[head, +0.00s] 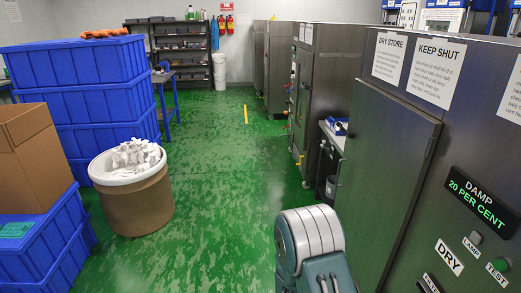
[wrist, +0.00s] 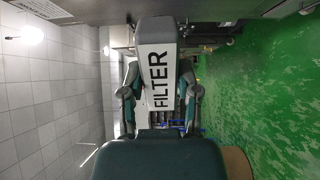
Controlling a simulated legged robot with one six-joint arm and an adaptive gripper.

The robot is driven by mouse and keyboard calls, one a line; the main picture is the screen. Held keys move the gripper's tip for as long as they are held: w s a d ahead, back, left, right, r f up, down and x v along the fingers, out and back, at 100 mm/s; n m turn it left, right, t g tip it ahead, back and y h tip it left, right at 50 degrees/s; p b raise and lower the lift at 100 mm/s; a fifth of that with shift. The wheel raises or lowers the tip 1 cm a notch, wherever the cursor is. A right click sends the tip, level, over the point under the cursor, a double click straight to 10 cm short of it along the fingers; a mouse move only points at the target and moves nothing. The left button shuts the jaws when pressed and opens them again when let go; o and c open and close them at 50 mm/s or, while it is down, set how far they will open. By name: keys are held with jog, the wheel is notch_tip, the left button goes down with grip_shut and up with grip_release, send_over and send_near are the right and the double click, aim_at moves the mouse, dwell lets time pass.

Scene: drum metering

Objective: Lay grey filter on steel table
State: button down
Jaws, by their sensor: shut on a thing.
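The grey filter (wrist: 155,32) is in the wrist view, with a white face that reads FILTER in black. My gripper (wrist: 160,88) has a finger on each side of it and is shut on it. The filter is held clear in front of the wrist; its far end is close to dark metal surfaces in the picture, and I cannot tell if it touches them. The filter and gripper do not show in the head view, where only part of my arm is seen. I cannot identify the steel table with certainty in either view.
Steel cabinets (head: 385,175) line the right, one with a DAMP 20 PER CENT display (head: 483,200). A low bench (head: 331,135) stands between them. Blue crates (head: 100,95), a cardboard box (head: 25,150) and a drum (head: 137,205) of white pieces stand left. The green floor (head: 215,180) between is clear.

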jog(key=a+r+n+t+y, duration=0.1)
jog(key=r+y, duration=0.1)
jog(key=r, duration=0.1)
jog(key=w+a+r+n+t+y, duration=0.1)
jog(key=r, duration=0.3)
jog(key=w+a+r+n+y, duration=0.1)
jog(key=r+y, duration=0.1)
jog(key=r, duration=0.2)
jog(key=shift+a+n+t+y, duration=0.15)
jog(key=shift+n+t+y, duration=0.15)
jog(key=shift+t, duration=0.1)
jog(key=shift+r, duration=0.45)
jog(key=shift+w, duration=0.1)
